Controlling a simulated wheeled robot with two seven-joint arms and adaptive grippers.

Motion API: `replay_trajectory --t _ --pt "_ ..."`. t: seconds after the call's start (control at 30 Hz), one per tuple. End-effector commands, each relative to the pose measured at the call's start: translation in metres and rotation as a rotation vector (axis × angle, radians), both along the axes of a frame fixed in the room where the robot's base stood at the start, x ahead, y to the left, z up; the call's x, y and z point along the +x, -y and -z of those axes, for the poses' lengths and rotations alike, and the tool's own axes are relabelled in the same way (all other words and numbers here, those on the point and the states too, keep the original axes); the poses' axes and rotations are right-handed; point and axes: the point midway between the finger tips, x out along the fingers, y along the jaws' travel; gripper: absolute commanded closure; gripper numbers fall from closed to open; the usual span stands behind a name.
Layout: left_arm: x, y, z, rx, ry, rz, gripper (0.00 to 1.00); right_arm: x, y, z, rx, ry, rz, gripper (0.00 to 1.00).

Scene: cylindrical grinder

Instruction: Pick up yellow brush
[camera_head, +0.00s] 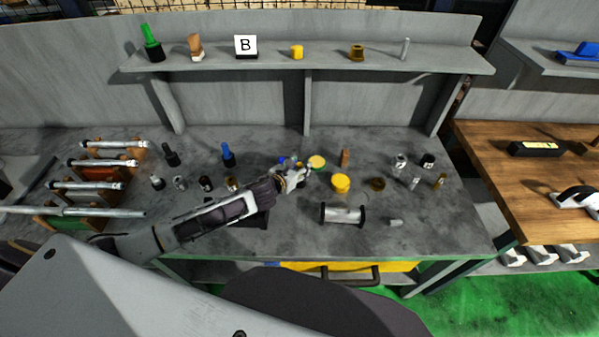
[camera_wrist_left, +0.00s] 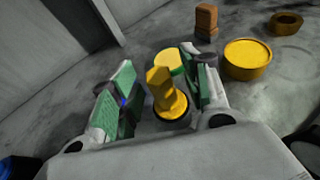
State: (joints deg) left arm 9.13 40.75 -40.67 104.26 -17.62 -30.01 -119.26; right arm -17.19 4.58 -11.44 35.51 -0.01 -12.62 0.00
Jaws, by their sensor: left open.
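The yellow brush (camera_wrist_left: 168,100), with a thick yellow handle and a dark round base, stands on the grey bench between the fingers of my left gripper (camera_wrist_left: 160,95) in the left wrist view. The fingers have green pads and are open, with a gap on the left side of the brush; the right pad is close to it, and I cannot tell if it touches. In the head view my left gripper (camera_head: 296,178) reaches over the middle of the bench and mostly hides the brush. My right gripper is not in view.
Just behind the brush is a yellow-topped round piece (camera_head: 316,161). To the right are a yellow tub (camera_head: 341,181), a brown block (camera_head: 345,157) and a brown ring (camera_head: 377,184). A metal spool (camera_head: 342,214) lies nearer the front. A shelf (camera_head: 330,66) spans the back.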

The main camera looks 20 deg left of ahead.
Motion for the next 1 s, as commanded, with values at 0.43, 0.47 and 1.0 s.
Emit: replay_trajectory --t 0.43,0.47,1.0 --pt "0.0049 0.0015 0.0021 -0.001 0.000 0.001 0.54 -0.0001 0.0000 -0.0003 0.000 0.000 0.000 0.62" --pt "0.0049 0.0015 0.0021 -0.001 0.000 0.001 0.54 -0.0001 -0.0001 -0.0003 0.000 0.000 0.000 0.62" --pt "0.0047 0.0015 0.0020 0.000 0.000 0.001 1.00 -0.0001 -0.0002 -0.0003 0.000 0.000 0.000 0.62"
